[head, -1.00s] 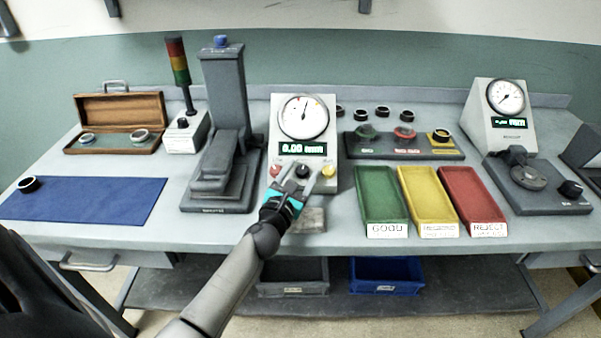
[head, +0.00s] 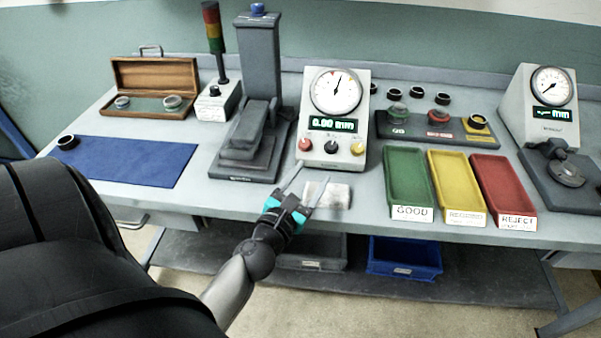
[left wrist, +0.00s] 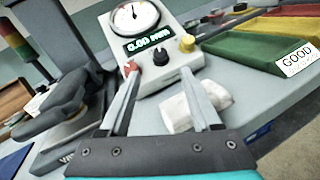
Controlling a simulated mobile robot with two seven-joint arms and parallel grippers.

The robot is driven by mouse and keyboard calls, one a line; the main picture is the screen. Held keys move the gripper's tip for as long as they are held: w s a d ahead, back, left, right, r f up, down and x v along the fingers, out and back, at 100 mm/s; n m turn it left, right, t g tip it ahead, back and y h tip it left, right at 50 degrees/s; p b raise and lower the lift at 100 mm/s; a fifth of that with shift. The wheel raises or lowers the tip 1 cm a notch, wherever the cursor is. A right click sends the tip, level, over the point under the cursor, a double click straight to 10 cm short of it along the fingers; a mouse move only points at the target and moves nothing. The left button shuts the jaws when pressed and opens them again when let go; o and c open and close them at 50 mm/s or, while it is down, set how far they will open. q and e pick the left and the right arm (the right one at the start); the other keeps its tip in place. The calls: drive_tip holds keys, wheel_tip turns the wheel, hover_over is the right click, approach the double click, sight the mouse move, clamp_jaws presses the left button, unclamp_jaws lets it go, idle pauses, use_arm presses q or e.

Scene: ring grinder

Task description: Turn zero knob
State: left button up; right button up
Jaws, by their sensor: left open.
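The gauge unit (head: 338,105) stands mid-bench with a round dial and a green display that reads 0.00 mm. Its front panel has a red knob (head: 305,144), a black knob (head: 331,147) and a yellow knob (head: 357,149). In the left wrist view the black knob (left wrist: 160,56) is between the red knob (left wrist: 131,68) and the yellow knob (left wrist: 187,43). No zero label is legible. My left gripper (head: 308,184) is open and empty, in front of and below the panel, apart from the knobs. My right gripper is not in view.
A white cloth (head: 330,195) lies at the bench edge before the gauge. A grey stand (head: 255,100) is left of the gauge. Green (head: 407,180), yellow (head: 456,185) and red (head: 502,190) trays are at right. A blue mat (head: 135,162) lies at left.

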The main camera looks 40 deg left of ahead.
use_arm(q)
drive_tip(key=shift+b+v, duration=0.4)
drive_tip(key=shift+v, duration=1.7)
